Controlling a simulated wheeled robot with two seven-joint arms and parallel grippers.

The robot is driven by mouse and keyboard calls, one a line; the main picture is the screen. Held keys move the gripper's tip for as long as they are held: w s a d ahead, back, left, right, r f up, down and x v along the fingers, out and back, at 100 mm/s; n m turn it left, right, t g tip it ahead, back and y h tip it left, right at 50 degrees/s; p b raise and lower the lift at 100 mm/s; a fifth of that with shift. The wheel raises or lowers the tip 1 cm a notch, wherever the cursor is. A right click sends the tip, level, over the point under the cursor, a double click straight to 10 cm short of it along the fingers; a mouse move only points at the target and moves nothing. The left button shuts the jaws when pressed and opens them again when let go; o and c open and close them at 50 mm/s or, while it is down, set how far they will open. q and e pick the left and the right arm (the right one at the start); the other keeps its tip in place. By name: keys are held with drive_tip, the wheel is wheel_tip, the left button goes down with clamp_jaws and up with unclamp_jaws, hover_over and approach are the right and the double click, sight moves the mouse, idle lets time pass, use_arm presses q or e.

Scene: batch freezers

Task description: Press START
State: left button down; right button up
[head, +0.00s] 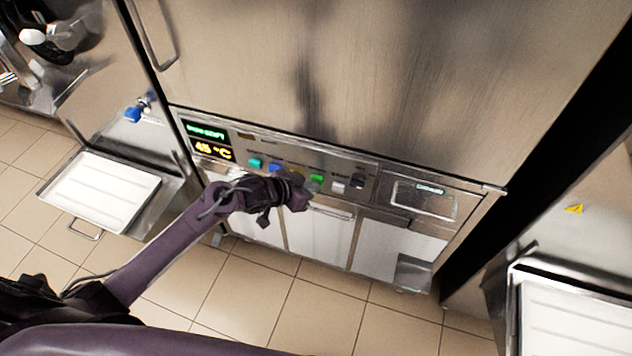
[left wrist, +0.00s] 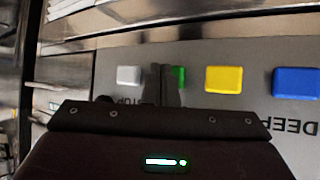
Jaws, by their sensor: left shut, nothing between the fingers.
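The freezer's control panel (head: 255,148) carries a row of coloured buttons. The green button (head: 317,179) shows just beyond my left gripper (head: 312,187), which is shut and empty. In the left wrist view the shut fingers (left wrist: 161,84) cover the left part of the green button (left wrist: 180,77); its label is hidden. The white button (left wrist: 128,76), with a STOP label beside it, lies to the left of the fingers. A yellow button (left wrist: 224,79) and a blue button (left wrist: 296,82) lie to the right. I cannot tell whether the fingertips touch the green button.
A display (head: 210,142) at the panel's left end shows green text and an orange temperature. A black knob (head: 357,181) sits right of the white button. A metal bracket (head: 413,272) stands out at lower right. A white tray (head: 103,190) lies at left; tiled floor is open below.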

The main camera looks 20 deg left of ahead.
use_arm(q)
drive_tip(key=shift+s, duration=0.1)
drive_tip(key=shift+s+p, duration=0.75)
drive_tip(key=shift+s, duration=0.05)
drive_tip(key=s+p, duration=0.2)
drive_tip(key=s, duration=0.1)
drive_tip(key=s+p, duration=0.1)
drive_tip(key=s, duration=0.1)
drive_tip(key=shift+a, duration=0.25)
idle(0.6)
